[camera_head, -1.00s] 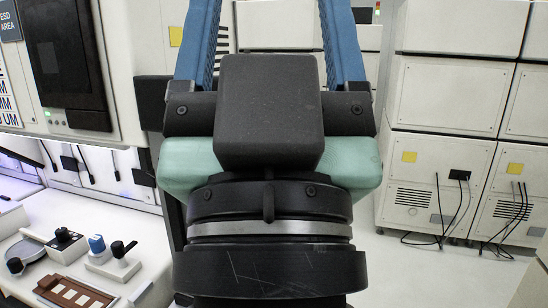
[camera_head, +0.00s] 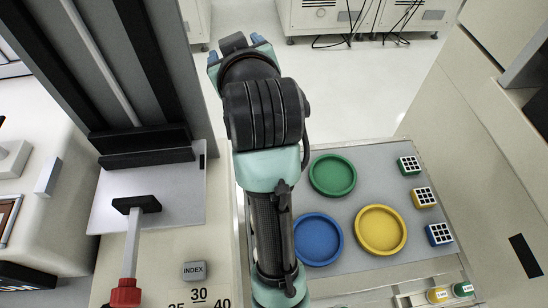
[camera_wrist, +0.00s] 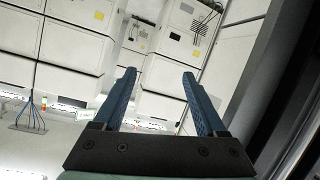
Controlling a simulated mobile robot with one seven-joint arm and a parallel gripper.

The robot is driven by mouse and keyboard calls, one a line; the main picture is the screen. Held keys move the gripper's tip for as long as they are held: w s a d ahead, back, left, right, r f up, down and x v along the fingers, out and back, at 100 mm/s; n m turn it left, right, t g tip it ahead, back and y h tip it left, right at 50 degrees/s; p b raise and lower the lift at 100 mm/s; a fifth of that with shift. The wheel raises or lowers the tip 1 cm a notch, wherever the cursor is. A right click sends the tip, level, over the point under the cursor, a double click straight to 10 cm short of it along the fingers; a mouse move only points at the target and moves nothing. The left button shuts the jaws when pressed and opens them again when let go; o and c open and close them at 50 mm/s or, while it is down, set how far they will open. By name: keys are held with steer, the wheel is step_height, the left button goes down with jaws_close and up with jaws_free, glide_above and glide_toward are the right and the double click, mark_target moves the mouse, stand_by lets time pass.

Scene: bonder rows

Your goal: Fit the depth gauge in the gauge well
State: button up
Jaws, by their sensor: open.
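I cannot make out a depth gauge or a gauge well for certain in either current view. My gripper (camera_wrist: 159,75) is open and empty in the wrist view, its two blue fingers apart and pointing toward distant white cabinets. In the head view my gripper (camera_head: 235,45) is at the far end of my outstretched arm, seen from behind and partly hidden by the wrist. It is beyond the far edge of the grey tabletop, with pale floor behind it.
A grey board (camera_head: 358,268) right of my arm carries green (camera_head: 332,175), blue (camera_head: 317,239) and yellow (camera_head: 380,230) dishes, with small gridded blocks (camera_head: 424,197) alongside. Left are a red-ended lever (camera_head: 126,292), an INDEX key (camera_head: 193,271) and a tall grey column (camera_head: 170,60).

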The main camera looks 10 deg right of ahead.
steer(key=s+d+f+n+g+y, duration=0.1)
steer(key=s+d+f+n+g, duration=0.2)
steer(key=f, duration=0.5)
steer(key=s+d+f+n+g+y, duration=0.1)
steer(key=s+f+n+g, duration=0.15)
steer(key=f+g, duration=0.4)
steer(key=s+d+f+n+g+y, duration=0.1)
steer(key=s+d+f+n+g, duration=0.2)
steer(key=f, duration=0.7)
steer(key=shift+n, duration=0.35)
steer(key=b+x, duration=0.8)
steer(key=x, duration=0.1)
steer(key=a+b+x, duration=0.1)
steer(key=b+x, duration=0.3)
steer(key=shift+w+a+r, duration=0.1)
steer(key=shift+w, duration=0.25)
jaws_close()
steer(key=shift+r, duration=0.1)
step_height(320, 180, up, 7)
steer(key=p, duration=0.7)
steer(key=shift+r, duration=0.1)
